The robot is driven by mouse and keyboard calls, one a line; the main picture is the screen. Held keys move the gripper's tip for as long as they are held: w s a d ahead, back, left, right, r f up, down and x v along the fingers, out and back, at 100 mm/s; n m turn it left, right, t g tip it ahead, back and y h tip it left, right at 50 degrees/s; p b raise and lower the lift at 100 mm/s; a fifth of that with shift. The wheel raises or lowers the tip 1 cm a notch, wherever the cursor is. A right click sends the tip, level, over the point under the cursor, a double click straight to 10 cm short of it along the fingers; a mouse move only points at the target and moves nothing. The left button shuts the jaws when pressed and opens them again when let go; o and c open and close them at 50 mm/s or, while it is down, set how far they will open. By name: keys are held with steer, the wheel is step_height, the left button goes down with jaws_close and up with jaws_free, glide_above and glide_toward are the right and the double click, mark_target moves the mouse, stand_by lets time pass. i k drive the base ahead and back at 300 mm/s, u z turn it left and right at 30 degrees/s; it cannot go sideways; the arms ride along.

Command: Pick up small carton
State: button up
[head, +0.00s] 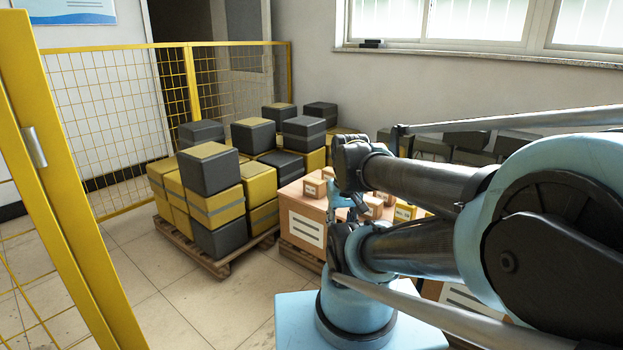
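Several small brown cartons stand on top of a large brown box (304,222) in the middle of the head view. One small carton (313,188) shows just left of my arm, with a pale label on its front. More small cartons (374,207) show partly between the dark arm links. What seems to be my gripper (343,198) is small and partly lost against the arm joints, in front of the cartons in the picture. I cannot tell whether its fingers are open or shut, or whether it touches a carton.
A wooden pallet (221,262) left of the cartons carries stacked black and yellow boxes (208,168). A yellow mesh fence (100,110) stands behind, and a yellow post (62,180) is close at left. Bare tiled floor (175,305) lies in front of the pallet. A window (480,22) is behind.

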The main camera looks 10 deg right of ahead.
mark_target(327, 173)
steer(key=u, duration=0.1)
steer(key=i, duration=1)
steer(key=z, duration=0.45)
